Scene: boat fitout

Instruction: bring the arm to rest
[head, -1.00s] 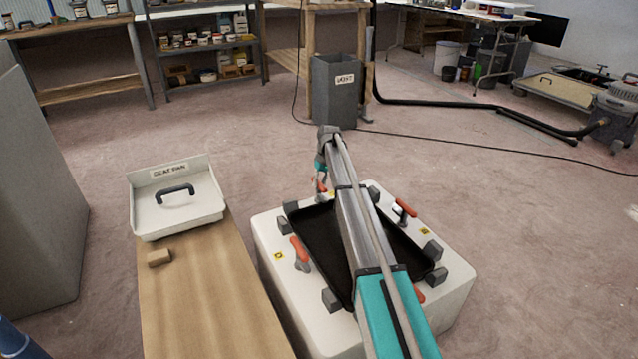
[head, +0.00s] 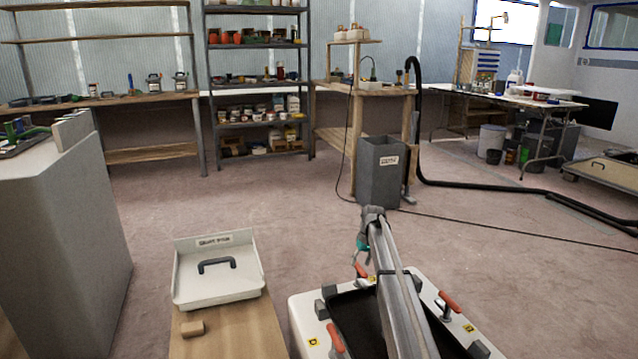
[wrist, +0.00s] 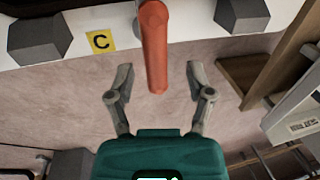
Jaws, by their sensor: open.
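My gripper (wrist: 159,85) is open in the wrist view, its two fingers spread apart with nothing held between them. The end of an orange clamp handle (wrist: 154,50) shows in the picture between and beyond the fingertips; I cannot tell whether it touches them. In the head view my arm reaches out over the white fixture base (head: 308,318), and my gripper (head: 358,262) hangs at its far side, small and partly hidden by my wrist. The dark tray-like part (head: 350,325) lies in the fixture under my arm.
Other orange handles (head: 449,302) and dark blocks stand around the fixture. A white tray (head: 185,290) with a dark handle sits on the wooden bench (head: 235,325), near a small wooden block (head: 193,328). A grey bin (head: 378,180) stands beyond on open floor.

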